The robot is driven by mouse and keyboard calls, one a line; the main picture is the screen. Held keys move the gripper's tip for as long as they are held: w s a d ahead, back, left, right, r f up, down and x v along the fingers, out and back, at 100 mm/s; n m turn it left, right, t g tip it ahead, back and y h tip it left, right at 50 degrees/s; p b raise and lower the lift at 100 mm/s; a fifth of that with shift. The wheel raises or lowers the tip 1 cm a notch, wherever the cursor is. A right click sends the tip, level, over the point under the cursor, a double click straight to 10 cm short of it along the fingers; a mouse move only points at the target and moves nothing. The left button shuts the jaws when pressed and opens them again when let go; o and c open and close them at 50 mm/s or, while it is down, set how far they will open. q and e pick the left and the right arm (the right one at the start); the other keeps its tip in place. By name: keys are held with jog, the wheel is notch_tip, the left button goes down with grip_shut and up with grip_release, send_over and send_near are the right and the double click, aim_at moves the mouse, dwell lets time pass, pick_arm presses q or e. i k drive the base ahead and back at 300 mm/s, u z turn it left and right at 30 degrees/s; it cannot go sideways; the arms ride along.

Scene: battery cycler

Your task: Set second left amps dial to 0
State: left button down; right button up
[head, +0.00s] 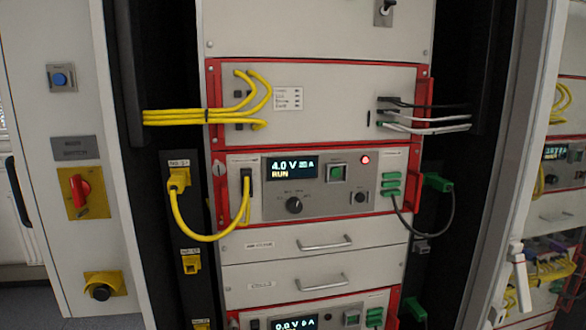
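A red-framed cycler unit in the middle of the rack has a lit display (292,168) reading 4.0 V with an A value too small to read, and RUN below. A red lamp (365,160) is lit. A lower unit's display (296,323) is cut off by the bottom edge, so its dials are hidden. Neither gripper is in view.
Yellow cables (205,238) loop left of the unit, and a dark cable (425,236) loops right between green plugs. Drawers with metal handles (325,244) lie below. A red rotary switch (80,191) is on the left panel. Another rack (556,180) stands at far right.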

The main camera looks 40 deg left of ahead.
aim_at(294, 204)
jog(key=u, duration=1.25)
